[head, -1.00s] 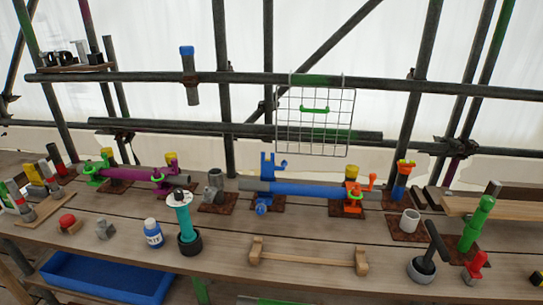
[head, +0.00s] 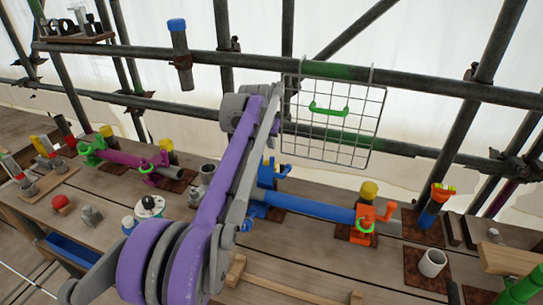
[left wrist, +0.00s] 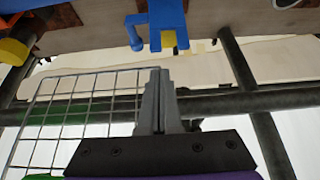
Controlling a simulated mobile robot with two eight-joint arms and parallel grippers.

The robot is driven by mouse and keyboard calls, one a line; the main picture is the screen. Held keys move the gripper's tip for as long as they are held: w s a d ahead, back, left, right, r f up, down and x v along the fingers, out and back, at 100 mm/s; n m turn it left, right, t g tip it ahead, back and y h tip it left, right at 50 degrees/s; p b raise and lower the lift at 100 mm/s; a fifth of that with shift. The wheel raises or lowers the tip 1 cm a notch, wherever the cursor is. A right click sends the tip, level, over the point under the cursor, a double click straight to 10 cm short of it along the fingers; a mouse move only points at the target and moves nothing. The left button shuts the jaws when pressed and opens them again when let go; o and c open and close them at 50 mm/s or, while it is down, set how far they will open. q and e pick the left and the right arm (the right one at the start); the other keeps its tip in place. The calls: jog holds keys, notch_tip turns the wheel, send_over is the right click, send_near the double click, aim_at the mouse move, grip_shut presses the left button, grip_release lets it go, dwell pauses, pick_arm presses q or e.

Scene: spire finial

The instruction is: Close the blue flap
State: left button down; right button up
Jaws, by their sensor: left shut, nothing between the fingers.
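The blue flap (head: 267,173) stands upright at the left end of a blue tube (head: 310,211), with a small hook on its right side. My left arm hides part of its clamp in the head view. In the left wrist view the blue flap and its bracket (left wrist: 168,22) show at the top edge, beyond the fingertips. My left gripper (left wrist: 158,75) is shut and empty, with a gap between its tips and the blue part in that picture. Its tips are hard to make out in the head view. My right gripper is not in view.
A wire mesh panel (head: 359,125) with a green handle hangs from the rail, just right of my left arm. Scaffold poles cross behind. An orange clamp (head: 362,222) holds the tube's right end. A wooden rack (head: 236,269) lies in front of the tube.

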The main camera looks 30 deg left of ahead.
pick_arm(q)
jog(key=shift+w+a+f, duration=0.1)
jog(key=shift+w+f, duration=0.05)
jog(key=shift+f, duration=0.3)
jog(key=x, duration=0.8)
jog(key=shift+w, duration=0.15)
jog(key=shift+f, duration=0.2)
jog(key=s, duration=0.2)
jog(key=s+d, duration=0.1)
jog(key=shift+s+r, duration=0.3)
jog(key=shift+s, duration=0.05)
